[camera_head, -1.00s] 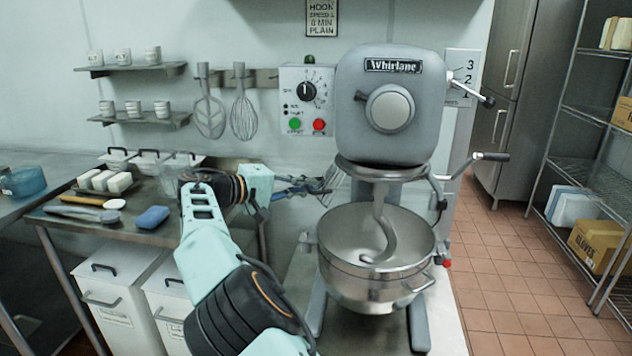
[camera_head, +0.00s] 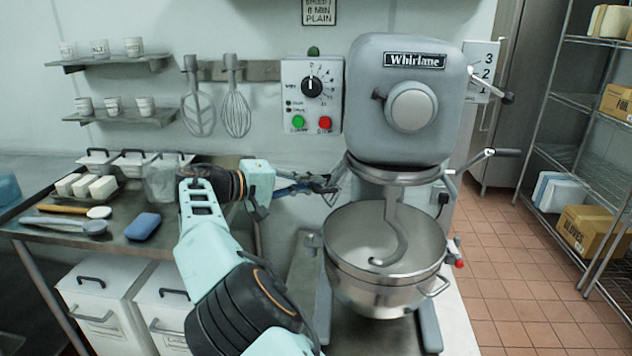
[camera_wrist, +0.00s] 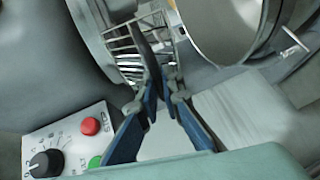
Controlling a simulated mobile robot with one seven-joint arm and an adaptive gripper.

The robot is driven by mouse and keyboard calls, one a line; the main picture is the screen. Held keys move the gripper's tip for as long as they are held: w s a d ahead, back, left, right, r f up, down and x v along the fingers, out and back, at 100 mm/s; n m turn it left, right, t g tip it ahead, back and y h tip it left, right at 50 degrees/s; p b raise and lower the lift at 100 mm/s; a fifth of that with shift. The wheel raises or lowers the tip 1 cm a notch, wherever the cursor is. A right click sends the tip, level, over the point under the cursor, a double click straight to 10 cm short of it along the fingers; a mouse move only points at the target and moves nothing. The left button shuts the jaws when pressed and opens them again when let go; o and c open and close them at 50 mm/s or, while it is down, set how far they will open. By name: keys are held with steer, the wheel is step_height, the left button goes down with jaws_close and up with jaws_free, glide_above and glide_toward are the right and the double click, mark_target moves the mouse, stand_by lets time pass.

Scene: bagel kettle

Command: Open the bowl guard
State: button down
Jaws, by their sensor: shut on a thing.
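The mixer (camera_head: 405,110) stands in the middle right, with its steel bowl (camera_head: 350,278) and dough hook (camera_head: 392,225) below the head. The bowl guard (camera_wrist: 124,48) is a wire cage by the mixer head in the wrist view. In the head view only a little of its wire shows at the left of the mixer, and the front of the bowl is uncovered. My gripper (camera_head: 330,185) is at that left side. In the wrist view my gripper (camera_wrist: 152,52) has its blue-and-dark fingers together on the guard's wires; the exact contact is hard to see.
A control box (camera_head: 312,96) with a dial and green and red buttons is on the wall, left of the mixer. A steel table (camera_head: 130,245) with tubs, a blue sponge (camera_head: 143,226) and utensils stands at left. A shelf rack (camera_head: 590,150) stands at right over open floor.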

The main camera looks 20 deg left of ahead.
steer(key=shift+w, duration=0.1)
stand_by(0.5)
steer(key=c, duration=2.3)
jaws_free()
steer(key=shift+c, duration=0.2)
steer(key=v, duration=0.7)
steer(key=shift+a, duration=0.15)
steer(key=shift+r, duration=0.1)
